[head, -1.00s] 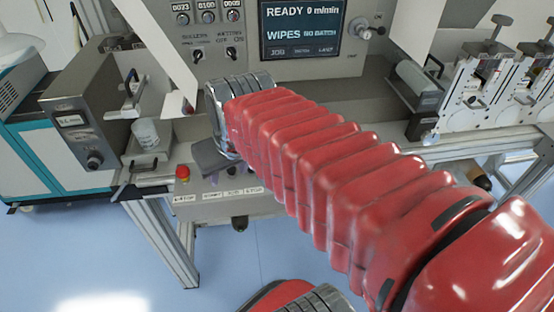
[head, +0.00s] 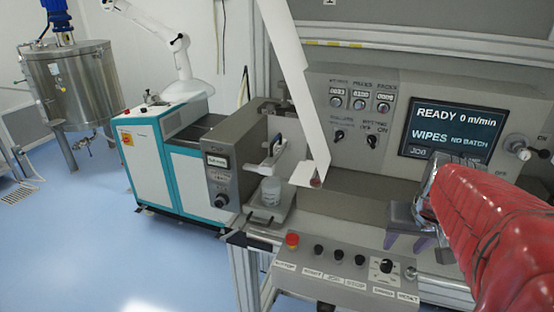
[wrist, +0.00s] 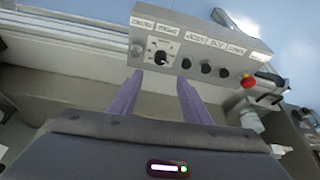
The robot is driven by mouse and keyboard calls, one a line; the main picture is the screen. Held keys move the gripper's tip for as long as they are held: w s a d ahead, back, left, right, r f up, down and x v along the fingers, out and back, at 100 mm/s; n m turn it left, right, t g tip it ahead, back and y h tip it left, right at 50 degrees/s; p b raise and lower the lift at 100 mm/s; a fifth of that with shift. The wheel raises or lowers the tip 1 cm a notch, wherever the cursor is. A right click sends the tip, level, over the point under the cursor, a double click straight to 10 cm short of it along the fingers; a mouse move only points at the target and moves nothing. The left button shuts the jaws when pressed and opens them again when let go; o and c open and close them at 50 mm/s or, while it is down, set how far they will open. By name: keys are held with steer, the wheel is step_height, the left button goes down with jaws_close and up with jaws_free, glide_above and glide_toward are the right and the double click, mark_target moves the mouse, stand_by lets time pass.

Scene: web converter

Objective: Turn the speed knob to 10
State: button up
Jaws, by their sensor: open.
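The speed knob (head: 386,266) is a small black knob on a white dial, near the right end of the grey control box's sloping face. It also shows in the wrist view (wrist: 160,57), where its pointer setting is too small to read. My gripper (head: 406,243) has two purple fingers, open and empty. In the head view they are above and behind the knob. In the wrist view my gripper (wrist: 157,77) points at the knob, which appears just past the gap between the fingertips. A gap seems to remain between fingers and knob.
The control box (head: 330,281) also carries a red emergency stop (head: 292,240) and several black buttons (head: 338,254). The machine panel with a screen (head: 453,130) reading 0 m/min stands behind. A white slanted panel (head: 297,80) and a small cup (head: 271,190) are left of my gripper.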

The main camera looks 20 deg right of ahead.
mark_target(388, 263)
steer(key=shift+f, duration=0.1)
steer(key=shift+x, duration=6.8)
steer(key=shift+w, duration=0.1)
steer(key=shift+c, duration=0.5)
steer(key=c, duration=0.9)
